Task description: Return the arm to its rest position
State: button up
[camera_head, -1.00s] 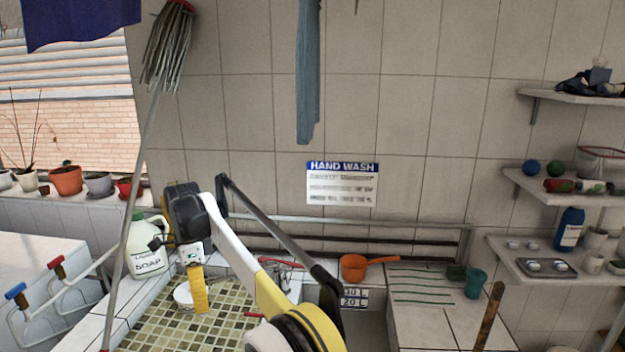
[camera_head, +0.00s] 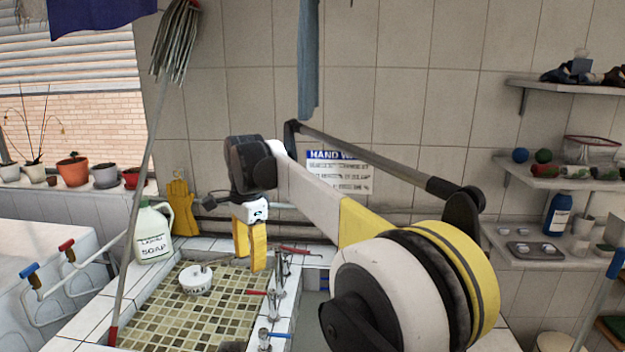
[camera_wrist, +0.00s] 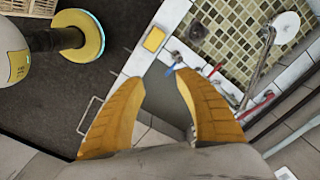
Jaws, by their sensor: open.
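My gripper (camera_head: 250,246) has two yellow fingers and hangs above the right part of the tiled sink basin in the head view. In the wrist view my gripper (camera_wrist: 162,77) shows its fingers spread apart with nothing between them. My arm is raised and bent, its large yellow and white joint filling the lower right of the head view. It hides part of the counter and wall behind it.
A white round piece (camera_head: 197,279) lies in the sink basin (camera_head: 172,320). Taps (camera_head: 279,285) line its right edge. Shelves (camera_head: 570,182) hang at the right.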

jog(key=s+d+n+t+b, duration=0.25)
jog(key=s+d, duration=0.35)
jog(key=d, duration=0.5)
jog(key=s+d+n+t+b, duration=0.1)
jog(key=s+d+n+b, duration=0.15)
jog(key=s+d, duration=0.65)
jog(key=s+d+f+n+t+b, duration=0.2)
jog(key=s+d+f+n, duration=0.3)
jog(key=s+d+f, duration=0.8)
jog(key=shift+s+d+f+t+b, duration=0.25)
jog(key=shift+t+b, duration=0.15)
jog(key=shift+t, duration=0.45)
